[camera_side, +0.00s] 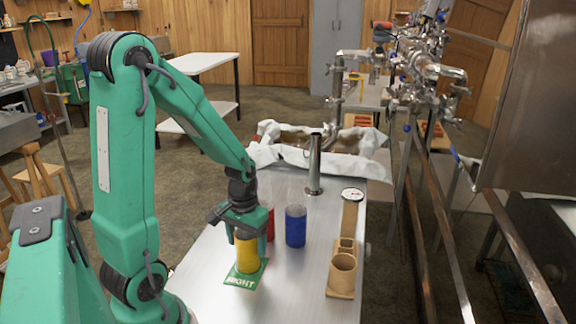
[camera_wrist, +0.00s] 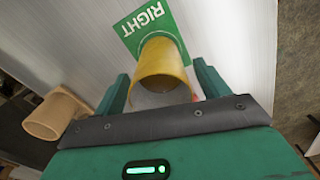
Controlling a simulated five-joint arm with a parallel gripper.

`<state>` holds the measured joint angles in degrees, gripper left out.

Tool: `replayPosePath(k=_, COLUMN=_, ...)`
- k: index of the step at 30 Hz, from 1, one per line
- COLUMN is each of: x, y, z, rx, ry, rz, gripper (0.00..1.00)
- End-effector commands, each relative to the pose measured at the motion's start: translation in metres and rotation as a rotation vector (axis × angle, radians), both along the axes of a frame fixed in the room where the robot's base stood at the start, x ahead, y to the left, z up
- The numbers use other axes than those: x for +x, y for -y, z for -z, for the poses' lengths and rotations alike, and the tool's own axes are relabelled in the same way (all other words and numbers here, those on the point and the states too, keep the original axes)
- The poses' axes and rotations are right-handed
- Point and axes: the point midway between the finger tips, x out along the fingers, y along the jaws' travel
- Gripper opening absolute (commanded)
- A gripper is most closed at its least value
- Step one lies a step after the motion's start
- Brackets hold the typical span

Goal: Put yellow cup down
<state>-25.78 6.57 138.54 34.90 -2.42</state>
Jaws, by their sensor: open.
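The yellow cup (camera_side: 246,256) stands upright on the green mat marked RIGHT (camera_side: 235,281), on the metal table. In the wrist view the yellow cup (camera_wrist: 161,76) lies between my two fingers, and the RIGHT mat (camera_wrist: 141,22) shows beyond it. My gripper (camera_side: 244,232) is over the cup from above, its fingers around the cup's upper part. In the wrist view my gripper (camera_wrist: 163,88) is open, with a gap visible beside the cup. The fingertips partly hide the cup's top in the side view.
A blue cup (camera_side: 296,226) and a partly hidden red cup (camera_side: 270,224) stand just behind. A metal cylinder (camera_side: 314,165) stands farther back, near a white cloth (camera_side: 335,155). A wooden holder (camera_side: 342,274) with a gauge (camera_side: 352,195) is at right. Bare table lies between the cups and holder.

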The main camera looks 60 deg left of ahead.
Motion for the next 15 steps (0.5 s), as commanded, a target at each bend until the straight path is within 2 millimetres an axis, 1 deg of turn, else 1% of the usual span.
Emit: replayPosePath(k=15, x=0.001, y=0.000, z=-0.072, rx=0.002, ry=0.004, rz=0.000, gripper=0.74)
